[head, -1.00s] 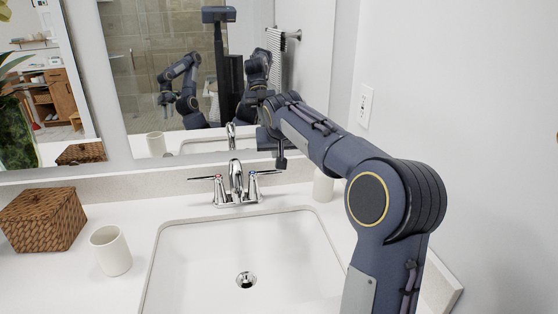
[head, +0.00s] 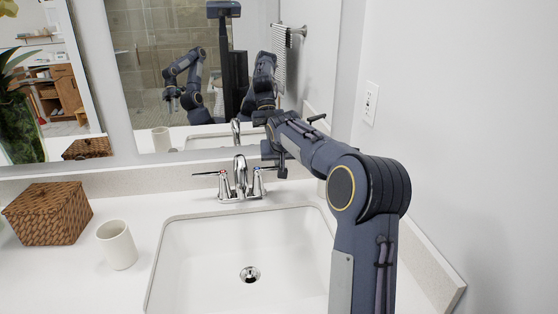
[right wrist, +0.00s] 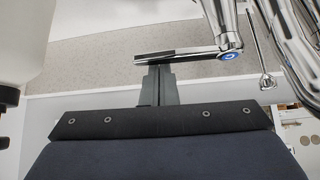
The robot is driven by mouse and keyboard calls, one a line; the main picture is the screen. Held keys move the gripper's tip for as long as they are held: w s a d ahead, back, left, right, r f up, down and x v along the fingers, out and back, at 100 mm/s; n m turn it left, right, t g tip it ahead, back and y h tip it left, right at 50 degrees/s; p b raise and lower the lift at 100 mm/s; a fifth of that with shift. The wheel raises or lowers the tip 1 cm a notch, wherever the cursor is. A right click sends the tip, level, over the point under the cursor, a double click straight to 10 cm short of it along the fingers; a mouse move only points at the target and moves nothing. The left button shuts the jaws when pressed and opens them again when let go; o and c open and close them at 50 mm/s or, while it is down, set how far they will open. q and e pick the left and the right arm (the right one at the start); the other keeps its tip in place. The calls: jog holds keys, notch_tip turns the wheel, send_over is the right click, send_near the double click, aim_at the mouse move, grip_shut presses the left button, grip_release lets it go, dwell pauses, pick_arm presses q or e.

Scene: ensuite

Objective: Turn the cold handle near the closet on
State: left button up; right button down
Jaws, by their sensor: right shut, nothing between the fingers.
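The chrome faucet (head: 240,178) stands behind the sink. Its right handle (head: 259,184), the one nearer the right wall, has a blue mark, and its lever (right wrist: 180,54) extends left in the right wrist view. The left handle (head: 222,185) has a red mark and its lever points left. My right gripper (head: 282,172) is shut and empty, pointing down at the outer end of the blue-marked lever. In the right wrist view its fingertips (right wrist: 158,72) are right beside that lever; I cannot tell whether they touch. My left gripper shows only as a small mirror reflection.
The white sink (head: 250,245) lies in front of the faucet. A white cup (head: 117,246) and a woven box (head: 47,213) stand on the left. A pale container (right wrist: 25,40) is close beside my right gripper. The mirror and right wall bound the counter.

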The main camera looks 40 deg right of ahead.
pick_arm(q)
jog(key=shift+f, duration=0.15)
